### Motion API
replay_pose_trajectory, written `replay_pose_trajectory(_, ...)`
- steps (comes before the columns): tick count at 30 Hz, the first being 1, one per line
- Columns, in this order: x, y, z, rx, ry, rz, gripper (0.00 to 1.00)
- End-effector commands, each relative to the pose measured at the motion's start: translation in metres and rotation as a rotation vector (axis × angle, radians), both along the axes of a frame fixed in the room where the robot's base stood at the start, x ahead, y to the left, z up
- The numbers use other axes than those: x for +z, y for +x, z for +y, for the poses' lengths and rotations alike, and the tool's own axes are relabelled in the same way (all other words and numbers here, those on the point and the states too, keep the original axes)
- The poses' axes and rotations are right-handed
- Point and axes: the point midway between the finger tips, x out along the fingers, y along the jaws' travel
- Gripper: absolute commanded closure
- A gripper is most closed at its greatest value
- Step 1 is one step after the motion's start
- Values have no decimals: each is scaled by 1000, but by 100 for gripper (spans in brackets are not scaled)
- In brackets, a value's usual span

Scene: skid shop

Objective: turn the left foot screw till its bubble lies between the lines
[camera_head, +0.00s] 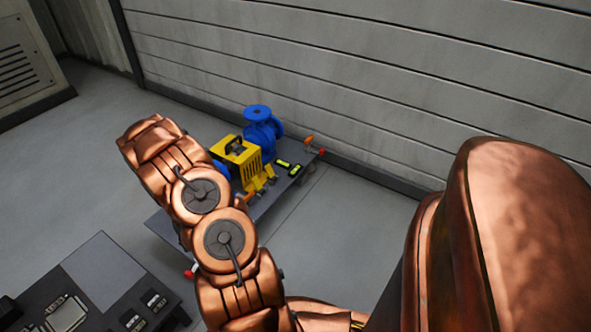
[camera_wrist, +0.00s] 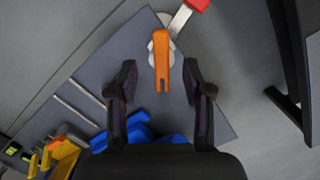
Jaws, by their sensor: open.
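In the wrist view an orange bar handle (camera_wrist: 161,58) sits on a pale round base at the corner of the grey skid plate (camera_wrist: 95,70); I take it to be a foot screw. My gripper (camera_wrist: 159,85) is open, its two dark fingers on either side of the handle's near end with gaps on both sides. I cannot tell the height between them. Two small levels with yellow-green windows, one (camera_head: 283,163) and another (camera_head: 295,170), lie on the skid's far part in the head view. Their bubbles are too small to read. My arm hides the gripper there.
A yellow machine (camera_head: 240,155) and a blue pump (camera_head: 262,130) stand on the skid. Another orange handle (camera_head: 309,140) is at its far end. A dark bench (camera_head: 105,270) stands at lower left.

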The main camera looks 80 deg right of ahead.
Motion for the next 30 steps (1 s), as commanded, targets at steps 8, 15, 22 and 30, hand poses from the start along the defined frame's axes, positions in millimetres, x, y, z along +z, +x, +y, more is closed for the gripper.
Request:
replay_pose_trajectory(8,24,0,0,0,1,-1,50)
replay_pose_trajectory(15,43,0,1,0,0,0,50)
replay_pose_trajectory(22,54,0,1,1,0,0,50)
replay_pose_trajectory(30,53,0,1,0,1,1,50)
